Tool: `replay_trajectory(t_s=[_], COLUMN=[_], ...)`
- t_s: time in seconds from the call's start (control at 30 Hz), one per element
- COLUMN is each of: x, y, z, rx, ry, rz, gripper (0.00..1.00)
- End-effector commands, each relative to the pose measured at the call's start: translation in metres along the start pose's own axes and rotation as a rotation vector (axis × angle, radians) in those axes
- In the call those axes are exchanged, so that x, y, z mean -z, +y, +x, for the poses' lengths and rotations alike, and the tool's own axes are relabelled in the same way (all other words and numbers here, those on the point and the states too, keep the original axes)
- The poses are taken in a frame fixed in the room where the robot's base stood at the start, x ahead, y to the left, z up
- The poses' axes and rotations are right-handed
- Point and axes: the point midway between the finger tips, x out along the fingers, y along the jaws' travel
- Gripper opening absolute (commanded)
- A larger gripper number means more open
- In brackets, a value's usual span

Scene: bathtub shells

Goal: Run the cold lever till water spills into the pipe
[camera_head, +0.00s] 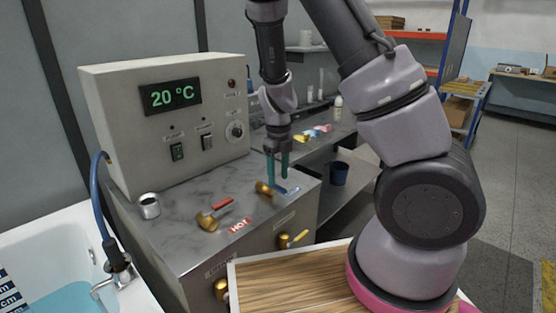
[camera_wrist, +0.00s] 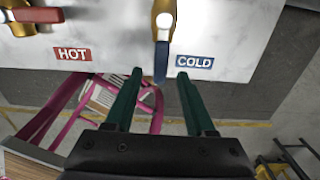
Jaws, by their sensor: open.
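The cold lever is a blue handle on a brass valve (camera_head: 263,188) on the marble counter; the blue handle (camera_wrist: 160,62) points toward me in the wrist view. A blue COLD label (camera_wrist: 195,62) lies to its right. My gripper (camera_head: 277,178) points down with green fingers at the cold valve. In the wrist view my gripper (camera_wrist: 160,75) is open, with the blue handle's end between the fingertips in the picture; I cannot tell whether they touch. A short open metal pipe piece (camera_head: 149,206) stands on the counter at left. No running water shows.
A red-handled hot valve (camera_head: 212,216) with a HOT label (camera_head: 239,226) sits left of the cold valve. A control box (camera_head: 165,110) reading 20 °C stands behind. A tub (camera_head: 55,270) holds water at left.

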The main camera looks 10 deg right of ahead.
Motion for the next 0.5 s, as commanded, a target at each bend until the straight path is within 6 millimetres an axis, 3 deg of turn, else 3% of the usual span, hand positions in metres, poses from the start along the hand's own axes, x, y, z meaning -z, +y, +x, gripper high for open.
replay_trajectory(t_s=[0.2, 0.5], x=[-0.002, -0.001], y=[0.002, 0.001], z=[-0.046, -0.078], rx=[-0.001, -0.001], ry=[-0.006, -0.002], rz=[-0.004, 0.000], gripper=[0.55, 0.55])
